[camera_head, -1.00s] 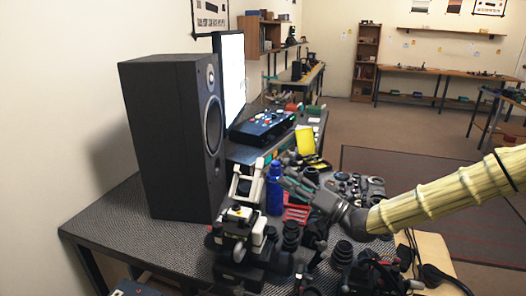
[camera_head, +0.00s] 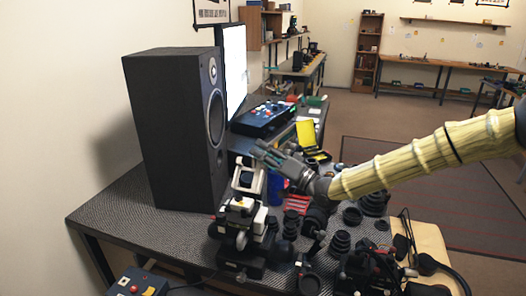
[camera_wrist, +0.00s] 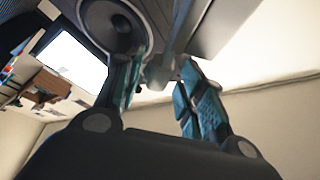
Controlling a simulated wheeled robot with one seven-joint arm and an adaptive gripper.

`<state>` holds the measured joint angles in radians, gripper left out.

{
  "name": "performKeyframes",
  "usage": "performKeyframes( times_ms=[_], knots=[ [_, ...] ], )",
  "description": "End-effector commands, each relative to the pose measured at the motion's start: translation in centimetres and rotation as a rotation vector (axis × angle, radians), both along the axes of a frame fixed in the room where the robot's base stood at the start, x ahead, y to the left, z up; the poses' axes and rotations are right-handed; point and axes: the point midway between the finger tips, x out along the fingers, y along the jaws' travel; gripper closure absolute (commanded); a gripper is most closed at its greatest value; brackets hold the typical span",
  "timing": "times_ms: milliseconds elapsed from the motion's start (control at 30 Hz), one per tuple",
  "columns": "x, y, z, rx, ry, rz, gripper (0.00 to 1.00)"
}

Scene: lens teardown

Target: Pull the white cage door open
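The white cage door, a small pale frame (camera_head: 248,178), tops the black-and-white device (camera_head: 240,225) on the bench, in front of the speaker. My gripper (camera_head: 264,152) is at the frame's upper right edge in the head view, its fingers pointing left toward the speaker. In the wrist view, my two fingers (camera_wrist: 162,75) are spread apart, with a pale bar and block (camera_wrist: 160,68) between or just beyond their tips. I cannot tell whether either finger touches it. The frame's far side is partly hidden.
A tall black speaker (camera_head: 172,130) stands close behind the device. A blue bottle (camera_head: 275,190) stands just right of it, under my gripper. Several dark lens parts (camera_head: 340,243) crowd the bench to the right. A control box (camera_head: 262,117) and bright screen (camera_head: 235,70) are behind.

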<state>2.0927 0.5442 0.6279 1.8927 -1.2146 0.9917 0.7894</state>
Motion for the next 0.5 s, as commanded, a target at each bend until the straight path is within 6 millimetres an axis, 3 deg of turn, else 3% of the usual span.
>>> performKeyframes(
  times_ms=[333, 500],
  knots=[
    [0.13, 0.16, -0.01, -0.001, 0.001, -0.001, 0.63],
    [0.12, 0.18, -0.01, -0.001, 0.001, -0.001, 0.94]
  ],
)
